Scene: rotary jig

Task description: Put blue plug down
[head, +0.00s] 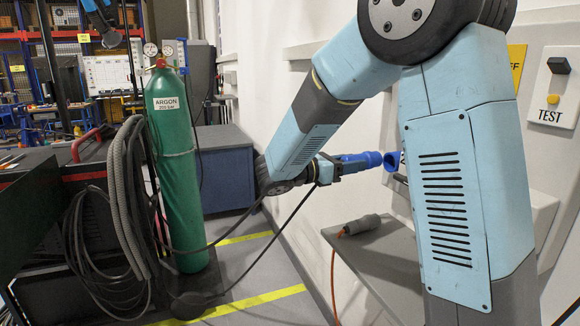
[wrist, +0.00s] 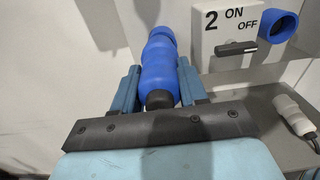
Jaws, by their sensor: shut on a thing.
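The blue plug (head: 357,161) is held between the two fingers of my gripper (head: 331,168), which is shut on it. In the wrist view the blue plug (wrist: 159,68) points away from my gripper (wrist: 158,88), with its dark rear end between the fingers. A black cable hangs from the gripper end toward the floor. A blue socket (wrist: 280,28) is on the wall box to the right of the plug. The plug is apart from it. In the head view the blue socket (head: 391,160) is partly hidden by my arm.
A grey shelf (head: 385,265) juts from the wall below, bearing a grey connector (head: 362,225) with an orange cable. A switch box (wrist: 229,40) marked 2 ON OFF has a black lever. A green argon cylinder (head: 172,190) and coiled hoses stand left. Yellow lines mark the floor.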

